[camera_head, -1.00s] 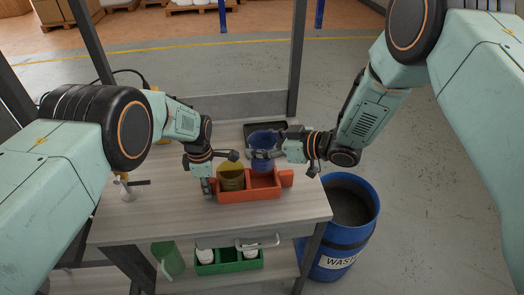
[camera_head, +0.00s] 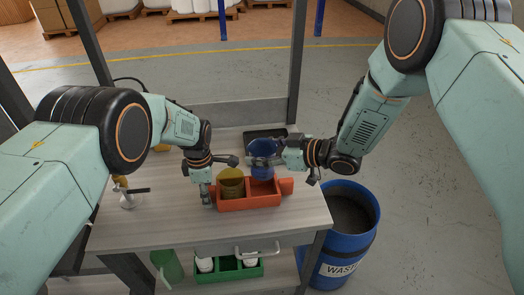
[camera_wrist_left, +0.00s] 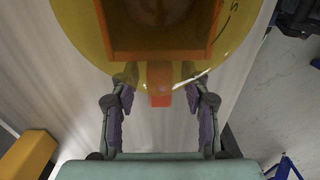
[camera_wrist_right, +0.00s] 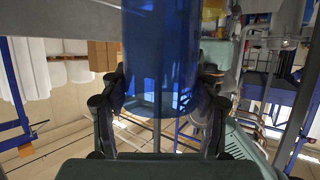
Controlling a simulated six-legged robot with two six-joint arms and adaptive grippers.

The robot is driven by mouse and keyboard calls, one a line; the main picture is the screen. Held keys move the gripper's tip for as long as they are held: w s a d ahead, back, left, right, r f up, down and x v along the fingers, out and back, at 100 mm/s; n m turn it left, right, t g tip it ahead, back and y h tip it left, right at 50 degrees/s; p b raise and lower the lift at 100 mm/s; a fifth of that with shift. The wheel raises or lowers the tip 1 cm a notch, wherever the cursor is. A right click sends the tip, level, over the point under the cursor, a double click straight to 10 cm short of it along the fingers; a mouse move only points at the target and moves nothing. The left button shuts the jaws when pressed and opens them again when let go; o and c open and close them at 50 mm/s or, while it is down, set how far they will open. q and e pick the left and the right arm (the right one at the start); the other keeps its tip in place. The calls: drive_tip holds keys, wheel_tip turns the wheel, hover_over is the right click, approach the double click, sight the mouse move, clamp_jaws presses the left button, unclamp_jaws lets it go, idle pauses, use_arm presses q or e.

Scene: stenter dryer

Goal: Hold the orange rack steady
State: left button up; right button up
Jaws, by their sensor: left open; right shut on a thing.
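The orange rack (camera_head: 248,202) stands on the worktable, with a yellow cup (camera_head: 231,184) in its left compartment. My left gripper (camera_head: 207,193) is at the rack's left end. In the left wrist view its open fingers (camera_wrist_left: 160,105) stand on either side of the rack's orange end tab (camera_wrist_left: 160,85), with gaps visible. The yellow cup's see-through wall fills the top of that view. My right gripper (camera_head: 264,160) is shut on a blue cup (camera_head: 262,150), above the right compartment. The right wrist view shows the translucent blue cup (camera_wrist_right: 160,60) between the fingers. Whether its base touches the rack is unclear.
A dark tray (camera_head: 265,133) lies behind the blue cup. A blue waste barrel (camera_head: 340,250) stands right of the table. A green rack (camera_head: 228,272) with white containers sits on the lower shelf. The tabletop's front right is clear.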

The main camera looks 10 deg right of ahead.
use_arm(q)
wheel_tip(320, 180, up, 11)
drive_tip(key=shift+r, duration=0.1)
idle(0.3)
